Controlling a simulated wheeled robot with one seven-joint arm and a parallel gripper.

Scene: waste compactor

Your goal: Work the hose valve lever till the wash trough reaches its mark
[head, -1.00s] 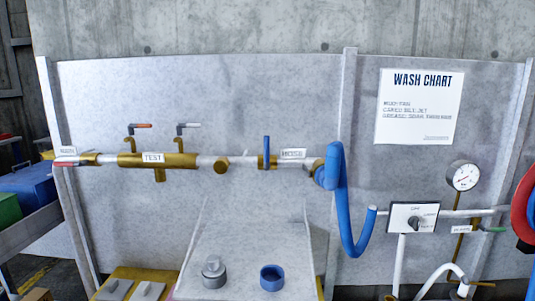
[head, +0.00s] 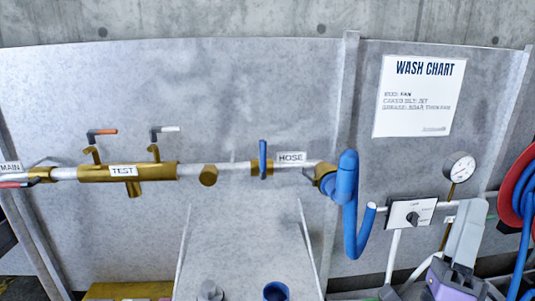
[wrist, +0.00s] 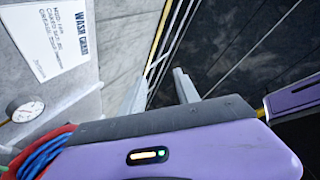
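The blue hose valve lever (head: 263,157) stands upright, across the horizontal pipe, just left of the HOSE label (head: 291,157). A thick blue hose (head: 348,195) hangs from the pipe's end at its right. A grey sloped panel (head: 245,245) lies below the valve; I cannot tell whether it is the wash trough, and no mark shows. My gripper (head: 468,228) is at the lower right, well away from the lever and in front of the gauge area. In the wrist view my gripper (wrist: 160,92) has its two fingers apart with nothing between them.
A TEST fitting (head: 128,172) with two small levers is at left, and a red-handled MAIN valve (head: 20,183) beyond it. A selector box (head: 410,213), a gauge (head: 460,167) and a red-and-blue hose reel (head: 518,195) are at right. A wash chart (head: 419,96) hangs above.

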